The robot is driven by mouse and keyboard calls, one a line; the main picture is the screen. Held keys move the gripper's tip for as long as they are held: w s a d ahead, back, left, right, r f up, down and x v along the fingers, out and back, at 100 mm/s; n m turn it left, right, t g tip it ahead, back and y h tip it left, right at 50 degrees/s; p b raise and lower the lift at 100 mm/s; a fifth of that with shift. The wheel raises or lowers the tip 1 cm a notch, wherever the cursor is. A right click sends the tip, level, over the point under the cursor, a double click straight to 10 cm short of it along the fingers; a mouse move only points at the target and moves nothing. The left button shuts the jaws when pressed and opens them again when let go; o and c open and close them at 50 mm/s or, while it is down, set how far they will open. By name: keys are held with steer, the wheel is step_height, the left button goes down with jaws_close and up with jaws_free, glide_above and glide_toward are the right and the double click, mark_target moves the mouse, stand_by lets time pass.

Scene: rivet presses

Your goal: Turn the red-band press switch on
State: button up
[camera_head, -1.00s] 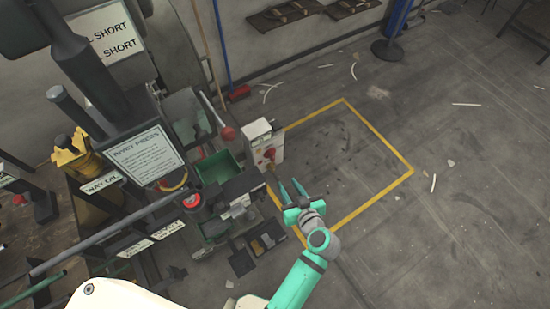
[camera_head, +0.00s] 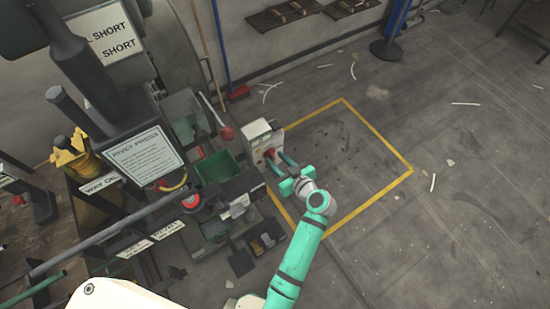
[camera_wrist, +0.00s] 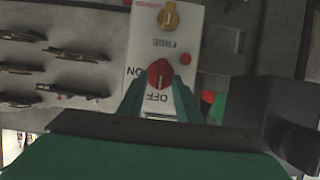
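A white switch box (camera_head: 262,138) stands on the press's right side. On its face is a red rotary knob (camera_head: 269,153), also seen in the wrist view (camera_wrist: 160,73), with OFF printed below it and ON at its left there. My gripper (camera_head: 280,163) faces the box with its two green fingers apart. In the wrist view my gripper (camera_wrist: 157,90) has one finger on each side of the knob's lower part; contact cannot be told. The knob's exact setting is hard to read.
The yellow-outlined floor (camera_head: 345,165) at right is clear.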

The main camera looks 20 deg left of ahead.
steer(key=shift+x, duration=0.9)
steer(key=shift+c, duration=0.3)
jaws_close()
